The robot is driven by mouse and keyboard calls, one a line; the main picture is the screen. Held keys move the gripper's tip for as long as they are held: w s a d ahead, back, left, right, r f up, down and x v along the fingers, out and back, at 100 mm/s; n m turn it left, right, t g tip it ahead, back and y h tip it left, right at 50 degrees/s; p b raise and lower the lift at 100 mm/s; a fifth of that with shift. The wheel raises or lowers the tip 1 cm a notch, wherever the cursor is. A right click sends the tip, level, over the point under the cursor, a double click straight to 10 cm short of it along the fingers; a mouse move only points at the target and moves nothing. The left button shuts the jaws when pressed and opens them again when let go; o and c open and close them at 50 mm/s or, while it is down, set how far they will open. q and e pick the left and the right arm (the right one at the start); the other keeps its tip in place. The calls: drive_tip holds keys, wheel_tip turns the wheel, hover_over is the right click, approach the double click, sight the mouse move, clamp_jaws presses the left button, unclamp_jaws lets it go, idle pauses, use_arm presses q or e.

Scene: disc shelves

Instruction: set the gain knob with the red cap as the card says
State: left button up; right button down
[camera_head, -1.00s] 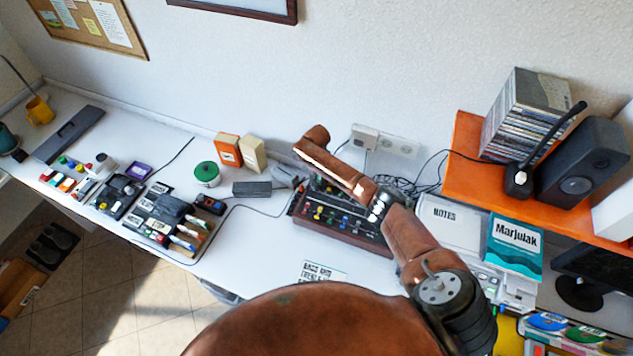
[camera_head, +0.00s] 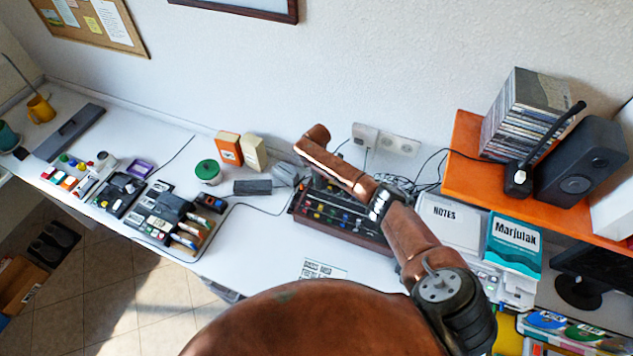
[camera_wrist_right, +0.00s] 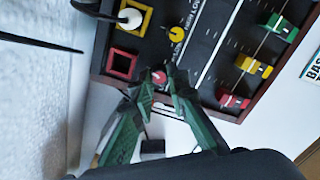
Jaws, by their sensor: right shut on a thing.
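The mixer (camera_head: 338,232), a dark panel with a wooden frame, stands on the white desk; my right arm hides part of it. In the right wrist view the panel (camera_wrist_right: 205,72) fills the upper middle. My right gripper (camera_wrist_right: 160,77) is shut on the red-capped knob (camera_wrist_right: 158,77), whose red top shows between the fingertips. A yellow-capped knob (camera_wrist_right: 177,34) stands just above it. The knob's pointer and scale are hidden by the fingers. The printed card (camera_head: 324,270) lies in front of the mixer; its text is too small to read. My left gripper is not in view.
Green, yellow and red slider caps (camera_wrist_right: 253,66) and a red-framed square (camera_wrist_right: 121,66) are close to my right gripper. The wall (camera_wrist_right: 35,90) is at its left. Cables (camera_head: 405,184) lie behind the mixer. An orange shelf (camera_head: 468,165) stands at the right.

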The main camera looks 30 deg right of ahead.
drive_tip(key=n, duration=0.4)
drive_tip(key=n+b, duration=0.1)
drive_tip(key=n, duration=0.1)
drive_tip(key=shift+s+d+f, duration=0.1)
drive_tip(key=shift+s+d, duration=0.1)
drive_tip(key=shift+d, duration=0.05)
drive_tip(key=n+b, duration=0.1)
drive_tip(key=n, duration=0.4)
drive_tip(key=shift+n, duration=0.4)
drive_tip(key=n+b, duration=0.2)
drive_tip(key=n, duration=0.3)
drive_tip(key=shift+w+d, duration=0.1)
drive_tip(key=n+b, duration=0.2)
drive_tip(key=n, duration=0.4)
drive_tip(key=shift+r, duration=0.2)
drive_tip(key=c, duration=2.2)
unclamp_jaws()
drive_tip(key=shift+w, duration=0.1)
drive_tip(key=shift+o, duration=0.2)
drive_tip(key=shift+a, duration=0.2)
